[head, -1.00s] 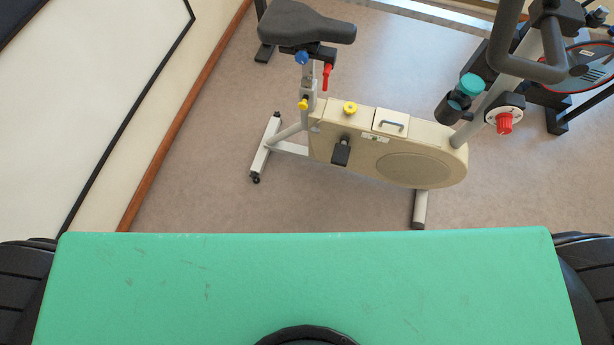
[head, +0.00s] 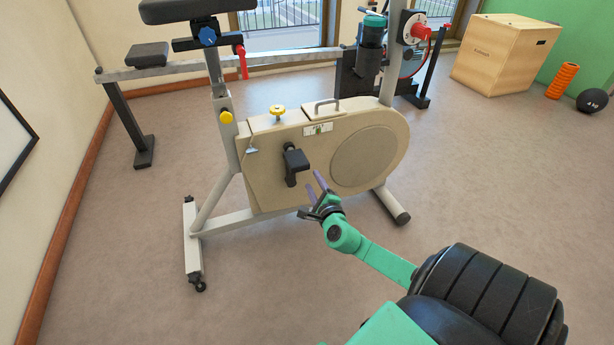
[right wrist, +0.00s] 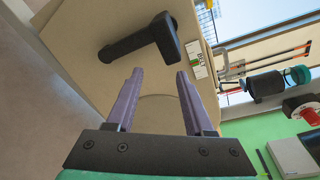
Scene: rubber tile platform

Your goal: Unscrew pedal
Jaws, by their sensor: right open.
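The black pedal (head: 296,165) sticks out from the side of the beige exercise bike body (head: 252,180). In the right wrist view the pedal (right wrist: 140,40) shows as a dark L shape, just beyond the fingertips and a little left of their middle. My right gripper (head: 316,187) is open, with its two purple fingers apart and empty. It is to the lower right of the pedal in the head view, and the fingers (right wrist: 160,72) appear apart from it. My left gripper is not in view.
The bike's rear foot (head: 194,245) and front foot (head: 392,206) rest on the floor. A yellow knob (head: 278,112) and a handle (head: 322,106) are on top of the body. A wooden box (head: 505,55) stands far right. The near floor is clear.

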